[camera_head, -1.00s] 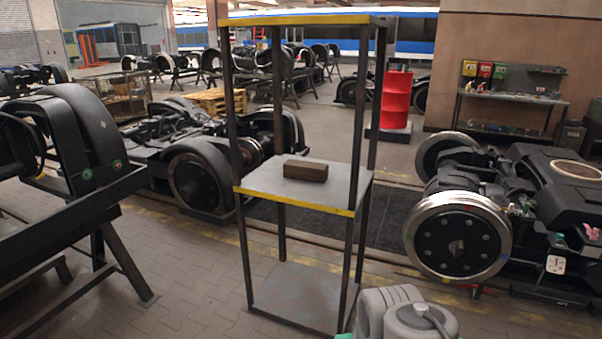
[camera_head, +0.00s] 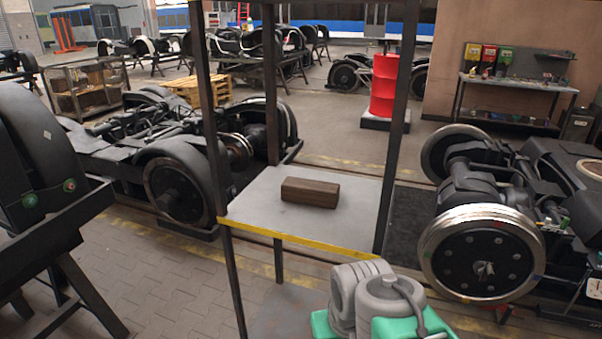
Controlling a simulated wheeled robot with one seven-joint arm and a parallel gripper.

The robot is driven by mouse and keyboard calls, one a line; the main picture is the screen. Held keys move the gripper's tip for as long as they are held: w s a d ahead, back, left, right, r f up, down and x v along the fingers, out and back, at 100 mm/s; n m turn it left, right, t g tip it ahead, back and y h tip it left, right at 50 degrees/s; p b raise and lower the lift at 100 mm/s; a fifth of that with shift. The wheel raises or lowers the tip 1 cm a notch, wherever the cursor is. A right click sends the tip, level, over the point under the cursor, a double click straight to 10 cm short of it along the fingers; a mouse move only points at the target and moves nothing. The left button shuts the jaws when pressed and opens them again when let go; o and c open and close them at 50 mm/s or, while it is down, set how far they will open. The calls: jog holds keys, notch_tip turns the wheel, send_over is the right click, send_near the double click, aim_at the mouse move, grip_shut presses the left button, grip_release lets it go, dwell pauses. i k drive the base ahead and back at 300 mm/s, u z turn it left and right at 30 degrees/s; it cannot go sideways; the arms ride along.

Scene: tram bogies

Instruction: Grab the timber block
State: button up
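The timber block (camera_head: 310,192) is a dark brown rectangular piece. It lies flat on the grey middle shelf (camera_head: 262,208) of a dark metal rack, with a yellow strip along the shelf's front edge. Nothing else shows on that shelf. Parts of my own arm, grey and green, show at the bottom of the picture, in front of the rack and below the block. My gripper's fingers are not in view.
Dark rack posts (camera_head: 396,130) stand at the shelf's corners. A wheeled bogie (camera_head: 480,252) is at the right, another (camera_head: 175,185) behind at the left. A dark stand (camera_head: 45,230) is at the near left. A red drum (camera_head: 384,88) stands behind.

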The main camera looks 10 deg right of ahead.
aim_at(325, 194)
jog(key=i, duration=0.85)
jog(key=u, duration=3.5)
jog(key=k, duration=2.55)
jog(key=z, duration=1.55)
jog(key=i, duration=0.55)
